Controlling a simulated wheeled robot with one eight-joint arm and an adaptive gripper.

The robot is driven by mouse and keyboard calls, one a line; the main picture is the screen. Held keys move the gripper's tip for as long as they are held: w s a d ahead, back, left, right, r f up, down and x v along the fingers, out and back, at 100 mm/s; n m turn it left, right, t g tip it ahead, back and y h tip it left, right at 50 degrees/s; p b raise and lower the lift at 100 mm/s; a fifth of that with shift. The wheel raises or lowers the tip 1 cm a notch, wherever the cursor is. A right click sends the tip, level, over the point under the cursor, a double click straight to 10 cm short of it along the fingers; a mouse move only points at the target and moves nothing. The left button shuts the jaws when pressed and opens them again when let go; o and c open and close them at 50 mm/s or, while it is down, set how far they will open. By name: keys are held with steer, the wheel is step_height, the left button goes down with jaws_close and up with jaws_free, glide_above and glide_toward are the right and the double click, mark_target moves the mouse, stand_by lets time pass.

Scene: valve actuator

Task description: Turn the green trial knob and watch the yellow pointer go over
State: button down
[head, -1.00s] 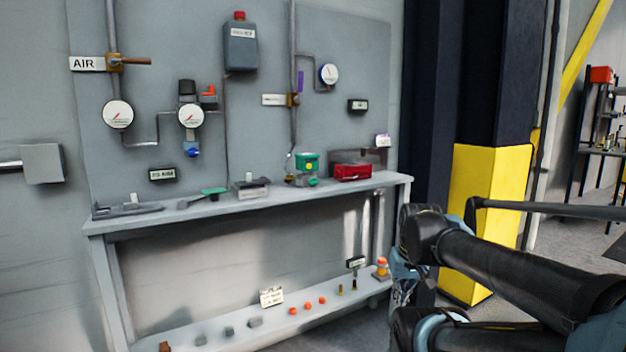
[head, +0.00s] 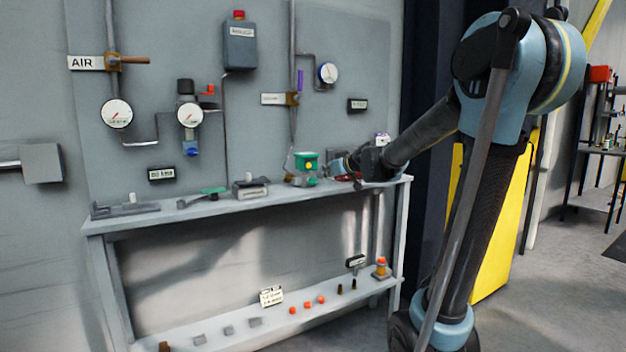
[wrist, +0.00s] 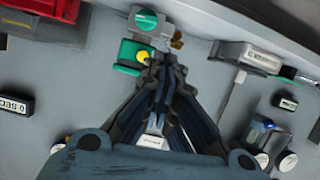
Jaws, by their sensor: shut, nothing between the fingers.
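The green trial knob (head: 312,182) sits low on the front of a small grey valve on the bench. It also shows in the wrist view (wrist: 147,20). Above it in the head view is a green actuator box (head: 306,158) with the yellow pointer on it. In the wrist view, the yellow pointer (wrist: 142,57) shows close beside my fingertips. My gripper (wrist: 166,60) is shut and empty. Its fingertips appear beside the green box, with the knob beyond them; I cannot tell whether they touch. In the head view my gripper (head: 340,165) is just right of the actuator.
A red box (wrist: 45,15) lies close to the actuator, mostly hidden by my gripper in the head view. A grey device (wrist: 245,55) stands on the actuator's other side. The bench (head: 150,214) backs onto a panel with gauges.

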steer(key=w+a+r+t, duration=0.1)
steer(key=w+r, duration=0.1)
steer(key=w, duration=0.2)
glide_above(314, 182)
steer(key=s, duration=0.2)
steer(key=f, duration=0.2)
steer(key=shift+a+f, duration=0.3)
steer(key=shift+a, duration=0.05)
step_height(314, 182, down, 2)
steer(key=shift+d+f, duration=0.1)
steer(key=shift+d, duration=0.05)
steer(key=shift+w+f, duration=0.1)
steer(key=shift+f, duration=0.75)
steer(key=shift+d, duration=0.2)
steer(key=shift+a, duration=0.2)
